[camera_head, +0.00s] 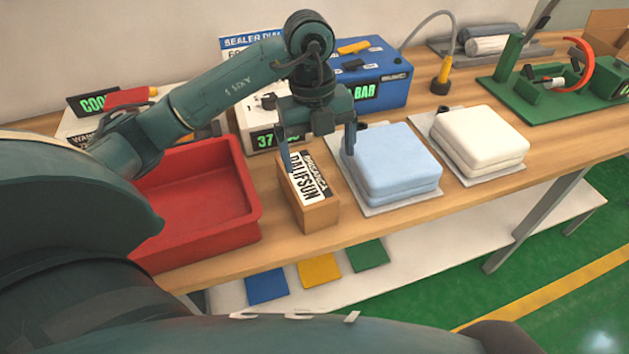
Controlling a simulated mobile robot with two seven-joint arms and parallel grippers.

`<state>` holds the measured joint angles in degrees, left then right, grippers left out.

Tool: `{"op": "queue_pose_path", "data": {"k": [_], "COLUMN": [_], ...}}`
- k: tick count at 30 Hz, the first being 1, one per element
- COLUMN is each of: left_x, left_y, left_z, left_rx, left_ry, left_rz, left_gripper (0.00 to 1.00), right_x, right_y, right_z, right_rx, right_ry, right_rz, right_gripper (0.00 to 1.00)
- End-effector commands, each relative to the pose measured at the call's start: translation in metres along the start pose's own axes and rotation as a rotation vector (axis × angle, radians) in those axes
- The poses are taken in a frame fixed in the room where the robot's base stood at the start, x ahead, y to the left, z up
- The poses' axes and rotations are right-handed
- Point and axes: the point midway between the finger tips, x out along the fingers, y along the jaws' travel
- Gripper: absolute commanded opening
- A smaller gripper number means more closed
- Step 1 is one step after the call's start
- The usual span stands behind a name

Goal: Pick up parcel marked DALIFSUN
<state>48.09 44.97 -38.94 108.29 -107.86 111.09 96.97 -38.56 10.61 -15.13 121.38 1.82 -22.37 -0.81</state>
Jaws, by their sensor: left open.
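The parcel marked DALIFSUN (321,215) is a small brown box standing on the wooden table, with a white label in black letters on its upper face. It sits between the red tray and the light blue folded mattress. My left gripper (317,152) points down over the parcel's far end, with its jaws open and nothing held. One finger is near the parcel's left edge, the other to its right near the blue mattress. I cannot tell whether a finger touches the parcel. My right gripper is not in view.
The red tray (248,178) stands left of the parcel. The light blue mattress (392,165) and a white one (480,138) lie to the right on grey plates. Behind are a blue machine (385,72) and a display reading 37. The table's front edge is close to the parcel.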

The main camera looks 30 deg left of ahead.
Motion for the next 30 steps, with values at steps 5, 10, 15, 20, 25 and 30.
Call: {"op": "queue_pose_path", "data": {"k": [5, 10, 15, 20, 25, 30], "left_x": [-0.001, 0.029, 0.056, 0.067, 0.086, 0.11], "left_y": [0.012, 0.015, 0.016, 0.016, 0.023, 0.026], "left_z": [0.021, 0.024, 0.027, 0.028, 0.028, 0.03], "left_rx": [-0.085, -0.086, -0.085, -0.082, -0.083, -0.082], "left_ry": [-0.097, -0.096, -0.095, -0.096, -0.094, -0.094], "left_rz": [0.052, 0.055, 0.052, 0.05, 0.053, 0.051], "left_gripper": [0.93, 0.93, 0.93, 0.93, 0.93, 0.93], "right_x": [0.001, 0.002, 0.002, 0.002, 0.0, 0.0], "right_y": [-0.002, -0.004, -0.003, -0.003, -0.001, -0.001], "right_z": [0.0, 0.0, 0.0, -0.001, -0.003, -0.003], "right_rx": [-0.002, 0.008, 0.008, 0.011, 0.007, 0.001], "right_ry": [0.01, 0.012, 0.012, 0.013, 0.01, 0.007], "right_rz": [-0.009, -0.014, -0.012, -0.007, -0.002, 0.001], "right_gripper": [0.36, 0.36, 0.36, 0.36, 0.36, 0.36]}}
